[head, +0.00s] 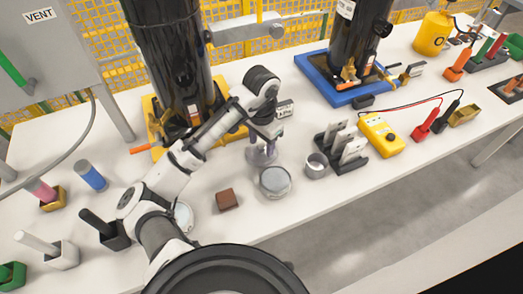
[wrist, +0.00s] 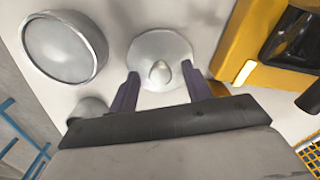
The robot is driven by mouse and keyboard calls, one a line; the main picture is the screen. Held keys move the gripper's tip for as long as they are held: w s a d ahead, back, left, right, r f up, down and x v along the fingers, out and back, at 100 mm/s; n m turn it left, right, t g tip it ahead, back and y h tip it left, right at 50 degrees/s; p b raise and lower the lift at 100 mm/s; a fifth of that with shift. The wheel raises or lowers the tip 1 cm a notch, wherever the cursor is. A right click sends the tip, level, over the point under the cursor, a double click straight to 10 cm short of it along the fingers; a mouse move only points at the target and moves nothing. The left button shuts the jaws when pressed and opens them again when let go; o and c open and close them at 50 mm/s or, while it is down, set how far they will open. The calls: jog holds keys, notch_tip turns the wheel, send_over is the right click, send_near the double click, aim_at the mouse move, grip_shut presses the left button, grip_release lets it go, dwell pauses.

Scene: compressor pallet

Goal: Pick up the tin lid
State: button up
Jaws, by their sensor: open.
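The tin lid (wrist: 147,48), a pale grey disc with a rounded knob (wrist: 160,71) in its middle, lies on the white table in the wrist view. My gripper (wrist: 162,82) is open, with its two purple fingers apart, one on each side of the knob. I cannot tell whether the fingers touch the lid. In the head view my gripper (head: 263,152) points down at the table and mostly hides the lid. A round grey tin (head: 275,181) stands just in front of it; it also shows in the wrist view (wrist: 64,48).
A small metal cup (head: 316,167) and a dark rack (head: 343,157) with cards stand to the right. A brown block (head: 227,200) lies in front to the left. A black cylinder (head: 174,60) on a yellow base stands close behind.

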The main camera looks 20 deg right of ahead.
grip_shut()
dwell(0.3)
